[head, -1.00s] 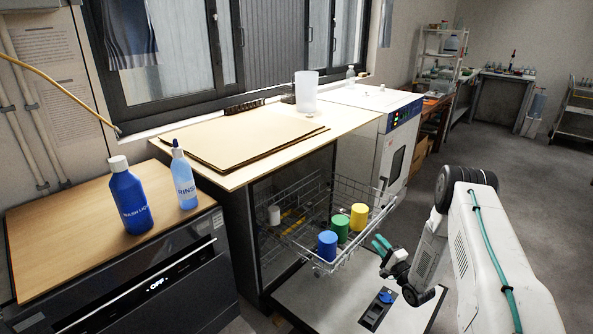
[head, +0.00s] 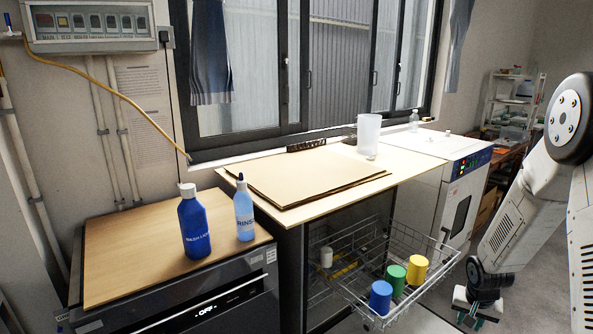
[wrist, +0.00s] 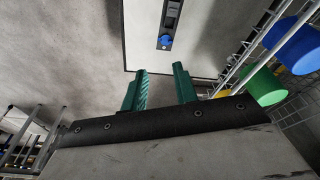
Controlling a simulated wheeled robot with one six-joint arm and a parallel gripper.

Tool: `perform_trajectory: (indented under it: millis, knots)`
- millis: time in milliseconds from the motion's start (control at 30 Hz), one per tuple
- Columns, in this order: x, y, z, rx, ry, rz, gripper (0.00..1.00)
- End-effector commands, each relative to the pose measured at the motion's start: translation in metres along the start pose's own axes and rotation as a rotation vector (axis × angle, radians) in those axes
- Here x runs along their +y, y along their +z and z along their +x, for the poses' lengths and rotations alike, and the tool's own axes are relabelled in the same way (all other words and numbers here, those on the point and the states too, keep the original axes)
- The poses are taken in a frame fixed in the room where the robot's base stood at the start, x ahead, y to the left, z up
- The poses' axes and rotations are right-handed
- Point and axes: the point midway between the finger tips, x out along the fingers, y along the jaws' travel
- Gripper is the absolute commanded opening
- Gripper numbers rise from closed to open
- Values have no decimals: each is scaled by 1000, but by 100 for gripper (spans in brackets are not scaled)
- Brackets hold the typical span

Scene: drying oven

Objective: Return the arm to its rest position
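My gripper (head: 474,306) is at the lower right of the head view, to the right of the wire basket and apart from it. My arm (head: 530,200) is bent, with the forearm hanging down to the gripper. In the wrist view the two green fingers (wrist: 160,90) stand apart with nothing between them. Beyond them lies grey floor and a white surface (wrist: 150,30) with a blue knob (wrist: 165,40).
The pulled-out wire basket (head: 408,312) holds a blue cup (head: 380,297), a green cup (head: 396,278) and a yellow cup (head: 416,269). A blue bottle (head: 193,225) and a rinse bottle (head: 244,213) stand on the left counter. The oven (head: 458,205) stands behind.

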Motion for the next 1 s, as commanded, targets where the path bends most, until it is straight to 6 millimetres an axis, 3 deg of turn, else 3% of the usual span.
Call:
perform_trajectory:
  millis: [33, 100, 500, 800, 1000]
  knots:
    - [-2, 8, -30, -28, 20, -34, 29]
    - [-2, 26, -64, -83, 45, -81, 29]
    - [-8, 145, -243, -316, 59, -312, 29]
    - [-6, 237, -336, -352, -9, -441, 29]
    - [-6, 275, -373, -243, -65, -487, 29]
